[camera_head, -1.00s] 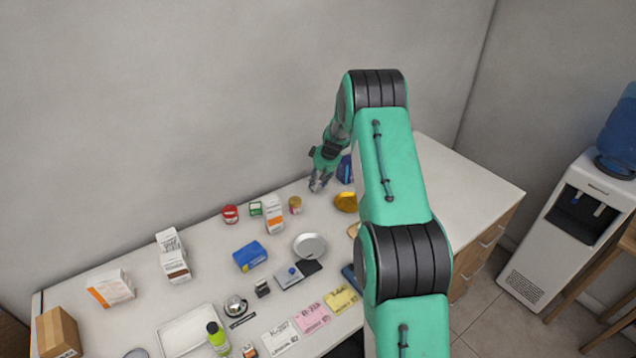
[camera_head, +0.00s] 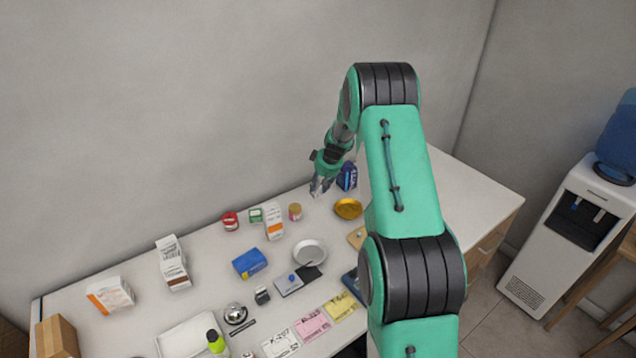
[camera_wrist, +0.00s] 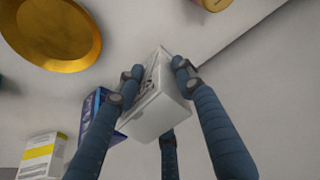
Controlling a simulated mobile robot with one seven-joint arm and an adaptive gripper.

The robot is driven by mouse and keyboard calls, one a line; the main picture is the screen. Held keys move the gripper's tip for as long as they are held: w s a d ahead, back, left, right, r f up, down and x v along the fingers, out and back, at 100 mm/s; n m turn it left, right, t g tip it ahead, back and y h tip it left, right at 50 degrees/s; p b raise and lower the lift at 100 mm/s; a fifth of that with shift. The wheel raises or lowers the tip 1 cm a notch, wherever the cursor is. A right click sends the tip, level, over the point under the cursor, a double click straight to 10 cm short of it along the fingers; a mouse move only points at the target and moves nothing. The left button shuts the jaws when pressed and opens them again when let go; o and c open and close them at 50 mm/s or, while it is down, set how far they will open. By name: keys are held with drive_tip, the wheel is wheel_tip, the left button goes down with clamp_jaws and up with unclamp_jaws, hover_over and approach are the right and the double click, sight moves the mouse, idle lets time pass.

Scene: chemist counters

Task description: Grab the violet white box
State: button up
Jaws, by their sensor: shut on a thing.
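My gripper (camera_head: 320,187) is at the back of the counter, near the wall. In the wrist view its fingers (camera_wrist: 156,76) are shut around a white box (camera_wrist: 160,108) with faint grey print; no violet shows on its visible faces. The held box is tilted in that view, and I cannot tell whether it still touches the counter. A violet-blue box with white lettering (camera_wrist: 92,107) stands close beside it, partly hidden by a finger. It also shows in the head view (camera_head: 347,176), just right of my gripper.
A gold dish (camera_head: 348,208) lies right of my gripper. A white box with orange (camera_head: 274,222) and small jars (camera_head: 295,212) stand to the left. The wall (camera_head: 200,100) is close behind.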

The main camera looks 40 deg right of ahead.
drive_tip(key=s+a, duration=0.1)
drive_tip(key=s, duration=0.2)
drive_tip(key=s+a, duration=0.2)
drive_tip(key=s, duration=0.2)
drive_tip(key=s+a+r, duration=0.1)
drive_tip(key=s+a, duration=0.1)
drive_tip(key=s, duration=0.2)
drive_tip(key=shift+a+r, duration=0.1)
